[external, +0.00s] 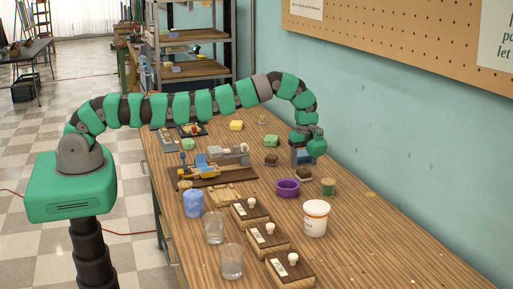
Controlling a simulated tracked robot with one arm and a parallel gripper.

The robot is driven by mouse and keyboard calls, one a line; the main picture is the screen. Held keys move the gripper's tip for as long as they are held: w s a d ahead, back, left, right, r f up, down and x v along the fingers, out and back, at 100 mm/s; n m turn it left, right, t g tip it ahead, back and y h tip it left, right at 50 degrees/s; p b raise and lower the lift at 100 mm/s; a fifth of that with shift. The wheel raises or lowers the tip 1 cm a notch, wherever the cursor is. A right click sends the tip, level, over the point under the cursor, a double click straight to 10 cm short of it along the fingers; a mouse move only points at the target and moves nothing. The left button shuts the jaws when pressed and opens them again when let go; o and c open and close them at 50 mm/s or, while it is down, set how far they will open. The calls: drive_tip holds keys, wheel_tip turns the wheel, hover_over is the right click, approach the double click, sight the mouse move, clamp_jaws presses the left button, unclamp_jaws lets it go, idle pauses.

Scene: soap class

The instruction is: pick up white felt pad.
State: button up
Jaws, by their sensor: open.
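My gripper (303,157) hangs low over the back right part of the wooden table, pointing down, with its jaws open. A small dark brown block with a pale part (304,174) lies just below and in front of it; I cannot tell whether they touch. I cannot pick out a white felt pad with certainty. It may be hidden by my gripper or too small to tell in this view.
A purple bowl (287,187), a green cup (328,186) and a white tub (315,218) stand in front of my gripper. A brown block (271,160) lies to its left. Clear glasses (232,261) stand nearer. The table's right side is mostly bare beside the wall.

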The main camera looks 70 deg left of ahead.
sight(304, 170)
drive_tip(key=shift+w+a+f+p, duration=0.15)
drive_tip(key=shift+f+p, duration=0.2)
drive_tip(key=shift+f, duration=0.4)
drive_tip(key=shift+f+b, duration=0.3)
drive_tip(key=shift+f, duration=0.65)
drive_tip(key=c, duration=1.1)
